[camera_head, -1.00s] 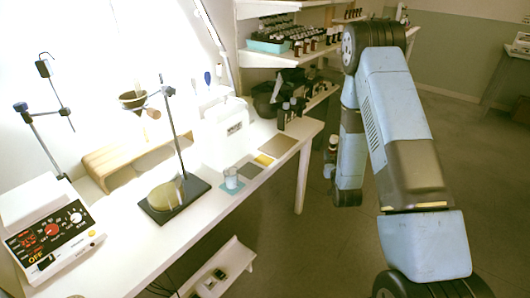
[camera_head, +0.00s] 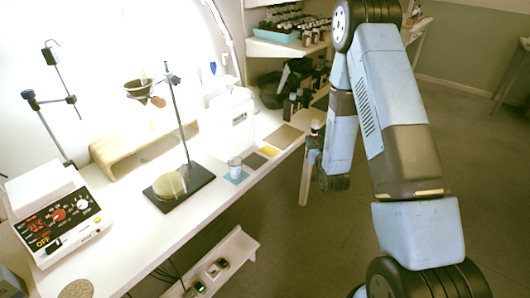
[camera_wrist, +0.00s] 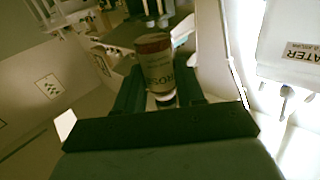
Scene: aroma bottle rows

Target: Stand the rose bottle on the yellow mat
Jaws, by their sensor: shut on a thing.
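The rose bottle (camera_wrist: 158,68) has a pale label with part of the word "ROSE" showing and a red-brown band. My gripper (camera_wrist: 160,88) is shut on it, with one dark finger on each side. In the head view the bottle (camera_head: 316,128) shows at the end of my arm, small and partly hidden by my gripper (camera_head: 313,146). It is beside the right edge of the bench, in front of the mats in the picture. The yellow mat (camera_head: 270,152) lies flat on the bench, to the left of my gripper, with nothing seen on it.
A brown mat (camera_head: 284,136) and a dark mat (camera_head: 255,160) flank the yellow one. A glass beaker (camera_head: 235,168) stands on a teal mat (camera_head: 236,179). Dark bottles (camera_head: 291,105) stand behind. A retort stand (camera_head: 185,130) rises to the left. Shelves hold several bottles.

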